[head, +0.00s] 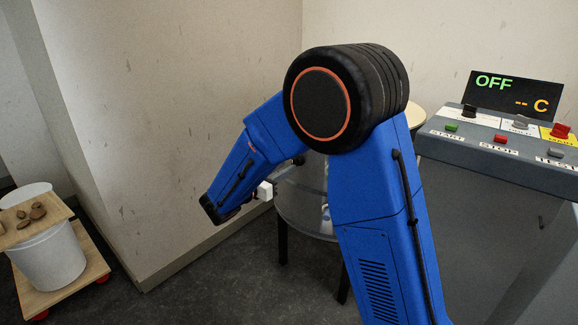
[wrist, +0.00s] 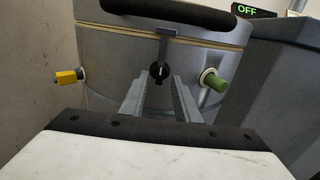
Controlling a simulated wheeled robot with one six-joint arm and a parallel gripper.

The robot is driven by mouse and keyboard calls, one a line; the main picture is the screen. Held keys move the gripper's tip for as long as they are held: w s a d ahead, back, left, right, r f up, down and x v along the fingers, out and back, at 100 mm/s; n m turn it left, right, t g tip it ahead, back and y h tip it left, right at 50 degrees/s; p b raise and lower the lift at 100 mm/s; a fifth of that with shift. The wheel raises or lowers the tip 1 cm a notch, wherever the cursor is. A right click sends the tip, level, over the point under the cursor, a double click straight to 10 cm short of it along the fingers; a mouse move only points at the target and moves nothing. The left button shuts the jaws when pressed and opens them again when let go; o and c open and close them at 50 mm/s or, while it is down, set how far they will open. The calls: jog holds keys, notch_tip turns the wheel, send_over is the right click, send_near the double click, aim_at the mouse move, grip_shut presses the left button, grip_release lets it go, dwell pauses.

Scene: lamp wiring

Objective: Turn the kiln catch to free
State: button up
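The kiln (wrist: 115,55) is a round grey drum with a pale seam under its lid; in the head view its body (head: 300,208) is partly hidden behind my arm. The kiln catch (wrist: 160,72) is a small dark knob with a light mark, on the front below a grey tab at the seam. The mark looks roughly upright. My gripper (wrist: 162,88) is open, its two grey fingers pointing at the kiln with the catch showing between their tips. I cannot tell whether they touch it. In the head view the gripper is mostly hidden by my arm.
A yellow-ended fitting (wrist: 68,77) sticks out left of the catch and a green one (wrist: 214,81) right. A black handle (wrist: 180,14) crosses above. A control console (head: 500,150) reading OFF stands right. A wooden trolley (head: 85,262) with a white bucket (head: 50,262) is left.

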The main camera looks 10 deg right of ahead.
aim_at(292, 163)
jog(key=shift+x, duration=1.7)
grip_shut()
jog(key=shift+s+d+f+m, duration=0.1)
jog(key=shift+m, duration=2.9)
jog(key=shift+s+f+m, duration=0.1)
jog(key=shift+m, duration=2.9)
jog(key=shift+s+f+m, duration=0.1)
jog(key=shift+m, duration=2.9)
